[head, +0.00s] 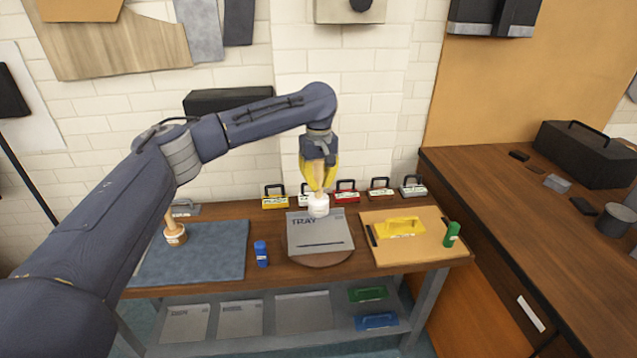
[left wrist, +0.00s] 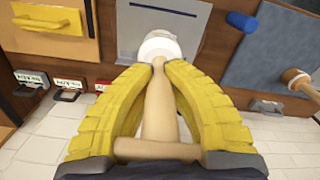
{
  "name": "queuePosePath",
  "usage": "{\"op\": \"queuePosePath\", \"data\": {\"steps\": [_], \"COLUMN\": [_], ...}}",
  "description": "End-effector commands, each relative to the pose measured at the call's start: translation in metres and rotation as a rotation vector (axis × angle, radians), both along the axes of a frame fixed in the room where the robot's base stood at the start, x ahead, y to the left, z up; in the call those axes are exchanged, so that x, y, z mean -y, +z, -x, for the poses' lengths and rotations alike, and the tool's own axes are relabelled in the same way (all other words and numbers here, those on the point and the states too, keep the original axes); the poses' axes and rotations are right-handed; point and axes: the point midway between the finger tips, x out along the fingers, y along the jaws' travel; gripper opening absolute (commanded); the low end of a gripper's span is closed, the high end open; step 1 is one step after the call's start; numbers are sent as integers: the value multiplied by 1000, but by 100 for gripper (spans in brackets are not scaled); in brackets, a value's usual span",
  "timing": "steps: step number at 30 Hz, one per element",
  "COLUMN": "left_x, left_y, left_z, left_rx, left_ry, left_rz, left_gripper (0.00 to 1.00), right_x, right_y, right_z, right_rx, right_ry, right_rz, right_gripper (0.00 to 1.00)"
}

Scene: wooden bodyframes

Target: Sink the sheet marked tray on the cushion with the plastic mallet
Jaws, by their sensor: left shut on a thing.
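My left gripper (head: 318,186), with yellow fingers, is shut on the handle of the plastic mallet, which has a white head (head: 318,206). In the left wrist view the pale wooden handle (left wrist: 158,112) runs between the fingers and the white head (left wrist: 160,46) lies beyond them. The grey sheet marked TRAY (head: 320,238) lies on the round brown cushion (head: 322,261), mostly covering it. The mallet head is over the sheet's back edge; I cannot tell whether they touch. My right gripper is not in view.
A second mallet (head: 175,236) stands on the blue mat (head: 215,262). A blue cylinder (head: 261,252) stands beside the mat. Several small handled boxes (head: 345,192) line the back edge.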

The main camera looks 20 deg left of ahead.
Motion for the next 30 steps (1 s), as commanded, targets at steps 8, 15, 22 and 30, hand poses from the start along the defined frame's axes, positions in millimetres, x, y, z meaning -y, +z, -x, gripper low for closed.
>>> {"op": "queuePosePath", "data": {"steps": [8,15,22,30], "left_x": [0,-1,0,0], "left_y": [-72,-78,-39,-6], "left_z": [1,-1,-2,-1], "left_rx": [-6,3,4,1], "left_ry": [0,0,0,0], "left_rz": [-1,0,0,0], "left_gripper": [0,0,0,0], "right_x": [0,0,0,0], "right_y": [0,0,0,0], "right_z": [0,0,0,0], "right_rx": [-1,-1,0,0], "right_ry": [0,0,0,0], "right_rz": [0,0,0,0], "right_gripper": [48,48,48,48]}}
